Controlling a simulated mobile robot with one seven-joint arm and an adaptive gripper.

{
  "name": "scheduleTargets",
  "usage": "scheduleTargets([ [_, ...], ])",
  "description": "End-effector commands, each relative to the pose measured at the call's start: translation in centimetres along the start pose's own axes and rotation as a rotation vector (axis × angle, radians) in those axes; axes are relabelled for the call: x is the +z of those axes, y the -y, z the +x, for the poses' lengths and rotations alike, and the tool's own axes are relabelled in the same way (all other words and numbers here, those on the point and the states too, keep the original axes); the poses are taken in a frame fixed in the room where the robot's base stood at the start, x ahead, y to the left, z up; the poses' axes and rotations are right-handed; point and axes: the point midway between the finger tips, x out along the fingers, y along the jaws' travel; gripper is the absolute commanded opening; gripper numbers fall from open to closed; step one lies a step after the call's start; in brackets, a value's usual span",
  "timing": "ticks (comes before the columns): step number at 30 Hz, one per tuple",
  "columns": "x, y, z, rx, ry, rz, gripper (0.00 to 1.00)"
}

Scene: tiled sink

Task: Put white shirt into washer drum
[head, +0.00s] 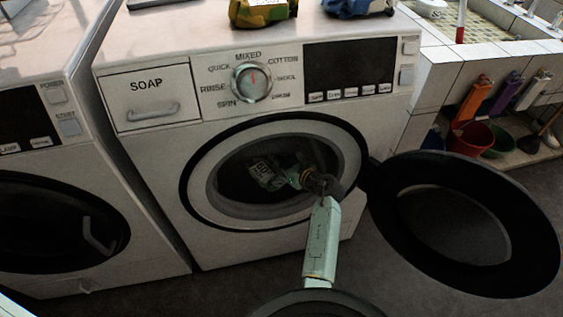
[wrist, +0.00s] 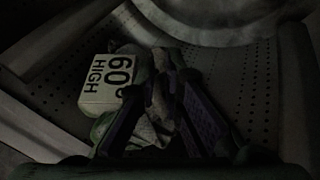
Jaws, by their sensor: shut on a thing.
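The front-loading washer (head: 150,170) has its round door (head: 460,225) swung open to the right. My arm reaches through the opening, and my gripper (head: 285,178) is inside the dark drum (head: 232,180). In the wrist view, my gripper (wrist: 165,80) is shut on a crumpled pale cloth, the white shirt (wrist: 160,98), which looks grey in the shadow. More pale and greenish cloth hangs below the fingers. The perforated drum wall (wrist: 255,75) surrounds it. Dim light hides the shirt's full outline and whether it touches the drum.
A box-like white label reading "60 HIGH" (wrist: 108,85) is beside the fingers. A second washer (head: 60,200) stands at left.

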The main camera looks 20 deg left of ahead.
Motion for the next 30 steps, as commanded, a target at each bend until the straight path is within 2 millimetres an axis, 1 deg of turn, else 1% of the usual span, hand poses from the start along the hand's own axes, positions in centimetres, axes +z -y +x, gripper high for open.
scheduleTargets([
  [1, -0.4, 0.0, 0.2, 0.000, 0.001, 0.000, 0.00],
  [21, -3.4, 0.0, 1.4, 0.000, 0.002, 0.001, 0.00],
  [30, -3.5, 0.0, 1.5, 0.000, 0.002, 0.000, 0.00],
])
